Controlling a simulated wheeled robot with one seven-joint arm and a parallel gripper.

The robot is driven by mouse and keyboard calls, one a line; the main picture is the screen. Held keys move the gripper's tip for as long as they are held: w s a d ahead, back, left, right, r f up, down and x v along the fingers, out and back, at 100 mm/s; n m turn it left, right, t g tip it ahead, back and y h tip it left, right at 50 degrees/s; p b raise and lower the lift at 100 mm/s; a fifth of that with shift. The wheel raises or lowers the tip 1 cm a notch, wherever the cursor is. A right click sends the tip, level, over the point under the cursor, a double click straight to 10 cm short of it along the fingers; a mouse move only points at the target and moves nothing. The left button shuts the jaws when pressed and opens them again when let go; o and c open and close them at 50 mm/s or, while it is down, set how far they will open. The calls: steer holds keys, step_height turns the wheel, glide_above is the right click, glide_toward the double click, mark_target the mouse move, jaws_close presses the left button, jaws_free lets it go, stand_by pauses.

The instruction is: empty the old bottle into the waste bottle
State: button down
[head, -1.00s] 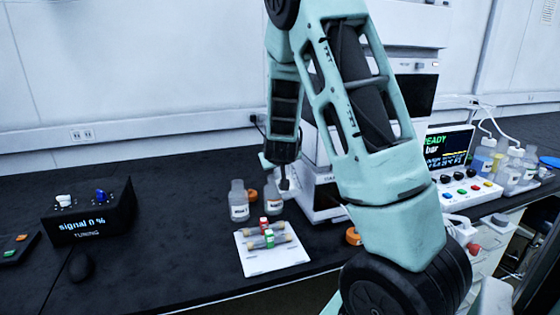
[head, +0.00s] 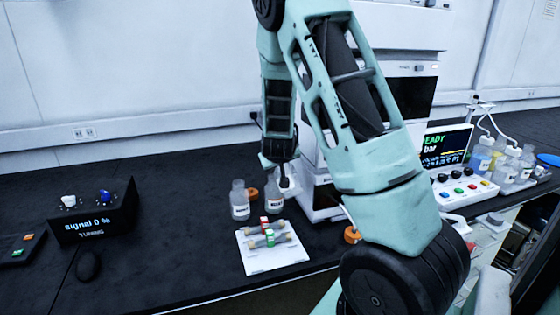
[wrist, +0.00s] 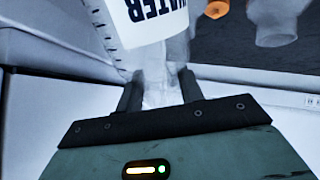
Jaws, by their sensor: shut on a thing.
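My gripper (head: 284,185) is shut on the neck of a clear bottle (head: 274,203) with a white label. The wrist view shows its label (wrist: 155,15) reading WATER, upside down in that picture, with my two fingers (wrist: 160,92) on either side of the neck. In the head view this bottle looks upright, at or just above the bench. A second clear bottle (head: 239,203) with a white label stands just left of it; it is too small to read. A bottle also shows blurred in the wrist view (wrist: 274,25).
An orange cap (head: 253,193) lies behind the two bottles; another orange ring (head: 351,235) lies right. A white tray (head: 280,262) with capped columns is in front. A white instrument (head: 325,200) stands close right. Several bottles (head: 505,165) stand far right. The bench left is clear up to the signal box (head: 95,215).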

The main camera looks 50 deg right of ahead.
steer(key=shift+p, duration=0.8)
steer(key=shift+w+g+p, duration=0.1)
steer(key=shift+g+p, duration=0.3)
steer(key=shift+p, duration=0.55)
steer(key=shift+f, duration=0.2)
steer(key=shift+f+n+g+y+p, duration=0.1)
steer(key=shift+n+g+y+p, duration=0.3)
steer(key=shift+p, duration=1.35)
steer(key=shift+f, duration=0.15)
steer(key=shift+w+g+p, duration=0.1)
steer(key=shift+g+p, duration=0.3)
steer(key=shift+p, duration=0.85)
steer(key=shift+d+g+p, duration=0.1)
steer(key=shift+g+p, duration=0.2)
steer(key=shift+p, duration=0.6)
steer(key=shift+w+y+p, duration=0.1)
steer(key=shift+y+p, duration=0.2)
steer(key=shift+p, duration=0.4)
steer(key=shift+g+p, duration=0.3)
steer(key=shift+p, duration=0.85)
